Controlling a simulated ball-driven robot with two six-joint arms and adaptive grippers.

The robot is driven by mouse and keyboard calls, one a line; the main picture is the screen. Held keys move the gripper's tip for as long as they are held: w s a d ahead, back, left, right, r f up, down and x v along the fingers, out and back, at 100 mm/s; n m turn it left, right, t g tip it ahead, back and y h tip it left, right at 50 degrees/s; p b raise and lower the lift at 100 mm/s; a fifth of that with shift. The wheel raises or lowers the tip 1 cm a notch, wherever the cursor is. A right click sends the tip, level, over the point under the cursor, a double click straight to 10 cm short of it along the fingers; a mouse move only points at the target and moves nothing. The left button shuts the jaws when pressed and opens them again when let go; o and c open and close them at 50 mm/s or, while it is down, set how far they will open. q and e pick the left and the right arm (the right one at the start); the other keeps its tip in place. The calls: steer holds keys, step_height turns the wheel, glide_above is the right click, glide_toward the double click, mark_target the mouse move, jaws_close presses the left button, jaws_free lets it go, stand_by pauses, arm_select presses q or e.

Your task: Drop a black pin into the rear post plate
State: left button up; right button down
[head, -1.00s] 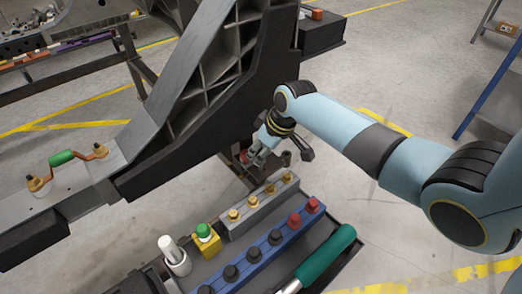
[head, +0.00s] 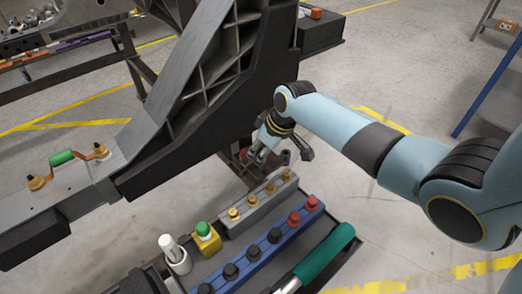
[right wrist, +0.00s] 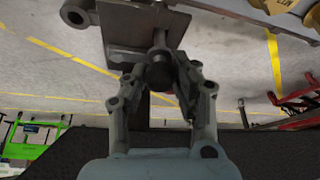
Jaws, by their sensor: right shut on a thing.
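My right gripper (head: 257,153) is beside the lower edge of the big dark frame, beyond the racks. In the right wrist view its two fingers (right wrist: 156,80) are closed on a dark round pin (right wrist: 159,72), seen end-on. A grey plate (right wrist: 122,32), likely the rear post plate, lies just past the pin. A short grey post stands between the pin and the plate's edge. I cannot tell whether the pin is in a hole. Several black pins (head: 253,252) stand in the blue rack (head: 262,262). My left gripper is not in view.
Two red pins (head: 294,217) stand in the same blue rack. A grey rack (head: 262,208) holds gold pins. A green-handled tool (head: 325,252), a yellow block with a green top (head: 205,238) and a white cylinder (head: 172,250) are close by. The dark frame (head: 215,110) rises behind.

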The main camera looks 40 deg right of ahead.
steer(key=shift+s+f+b, duration=0.1)
steer(key=shift+f+b, duration=0.4)
steer(key=shift+f, duration=0.35)
steer(key=shift+w+f, duration=0.2)
steer(key=shift+f, duration=0.3)
steer(key=shift+f+b, duration=0.2)
steer(key=shift+b, duration=0.15)
steer(key=c, duration=0.9)
jaws_free()
steer(key=shift+c, duration=0.2)
steer(key=shift+c, duration=0.7)
